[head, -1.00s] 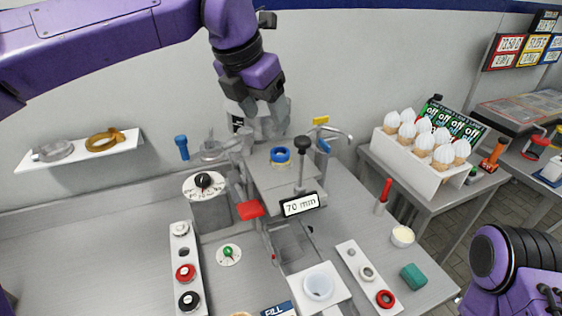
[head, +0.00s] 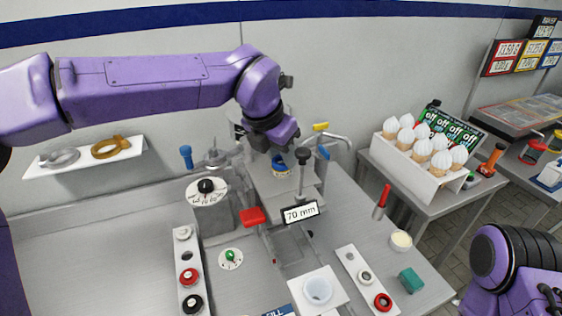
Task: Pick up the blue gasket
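The blue gasket (head: 282,168) is a small blue ring on the grey metal block (head: 265,186) in the middle of the bench. My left gripper (head: 280,154) points down right over it, with its fingertips at the ring and hiding part of it. Whether the fingers are apart or closed on the ring is too small to tell. The ring still appears to be at the block's top. My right arm shows at the lower right, but its gripper is out of view.
A black-knobbed post with a "70 mm" sign (head: 301,213) stands just right of the block. A metal tap (head: 335,140) and blue-handled parts are close behind. A red lever (head: 253,217) is in front. A white rack of cones (head: 425,148) stands at the right.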

